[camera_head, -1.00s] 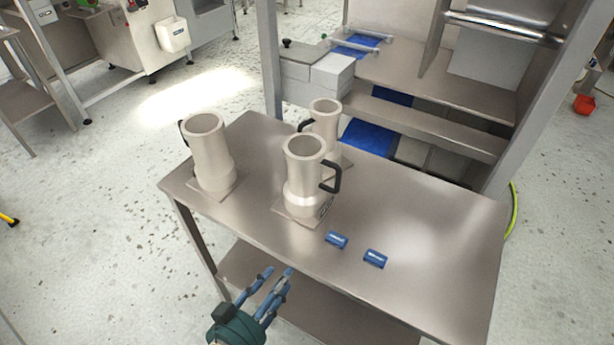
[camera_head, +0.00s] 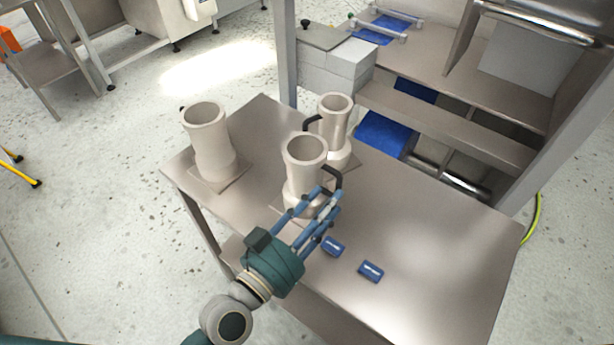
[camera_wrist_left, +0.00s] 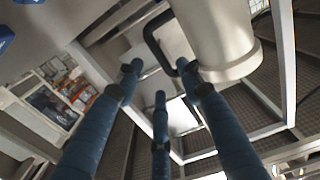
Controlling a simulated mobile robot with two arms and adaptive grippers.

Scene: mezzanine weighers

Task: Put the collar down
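Three tall, pale tubular pieces with flared tops stand upright on the steel table (camera_head: 430,240). I take the front middle one to be the collar (camera_head: 304,160); its black handle (camera_head: 333,178) faces right. The others are the left tube (camera_head: 208,140) and the rear tube (camera_head: 336,125). My left gripper (camera_head: 316,203) is at the front of the collar, by its handle. In the left wrist view its blue fingers (camera_wrist_left: 158,72) are spread apart, with the collar (camera_wrist_left: 220,35) and the handle (camera_wrist_left: 153,40) just beyond the tips. Contact is unclear. My right gripper is out of view.
The table's right side is clear. A steel shelf unit (camera_head: 440,125) with grey boxes (camera_head: 338,68) stands behind.

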